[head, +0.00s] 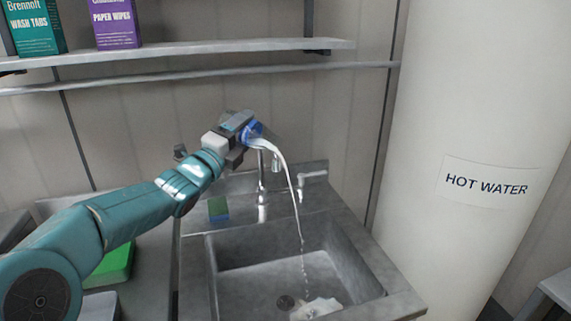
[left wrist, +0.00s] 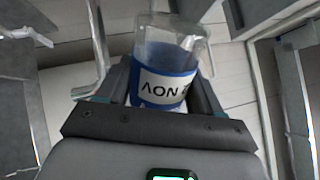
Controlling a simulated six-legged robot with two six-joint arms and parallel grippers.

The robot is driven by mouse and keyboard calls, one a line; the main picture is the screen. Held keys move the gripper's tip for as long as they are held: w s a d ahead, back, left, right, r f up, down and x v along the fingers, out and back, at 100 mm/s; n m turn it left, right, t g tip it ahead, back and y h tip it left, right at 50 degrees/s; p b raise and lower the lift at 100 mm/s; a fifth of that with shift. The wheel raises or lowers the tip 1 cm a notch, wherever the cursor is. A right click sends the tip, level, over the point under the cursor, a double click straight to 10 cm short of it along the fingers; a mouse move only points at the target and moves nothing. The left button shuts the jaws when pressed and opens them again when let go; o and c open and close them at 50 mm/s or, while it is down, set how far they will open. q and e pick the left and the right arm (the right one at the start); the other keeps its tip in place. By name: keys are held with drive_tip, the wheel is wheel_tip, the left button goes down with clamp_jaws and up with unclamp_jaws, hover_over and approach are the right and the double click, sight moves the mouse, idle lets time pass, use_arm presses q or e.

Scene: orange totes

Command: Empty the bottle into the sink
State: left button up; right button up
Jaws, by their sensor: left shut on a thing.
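My left gripper (head: 242,137) is shut on a bottle (head: 260,138) above the back of the metal sink (head: 370,290). The bottle is tipped toward the right, and a thin pale stream (head: 292,185) runs from it down into the basin. In the left wrist view the bottle (left wrist: 170,50) is clear with a blue band and a white label, held between the two fingers. Most of it is hidden by the gripper in the head view. A pale patch lies by the drain. My right gripper is not in view.
A faucet (head: 262,185) stands behind the basin, near the stream. A green and blue sponge (head: 218,208) lies left of it. A green tray (head: 112,264) is on the left counter. A white hot water tank (head: 480,130) stands at the right; a shelf (head: 200,50) with boxes hangs above.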

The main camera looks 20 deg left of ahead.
use_arm(q)
drive_tip(key=shift+d+r+m+h, duration=0.15)
drive_tip(key=shift+r+m+h, duration=0.25)
drive_tip(key=shift+m, duration=0.3)
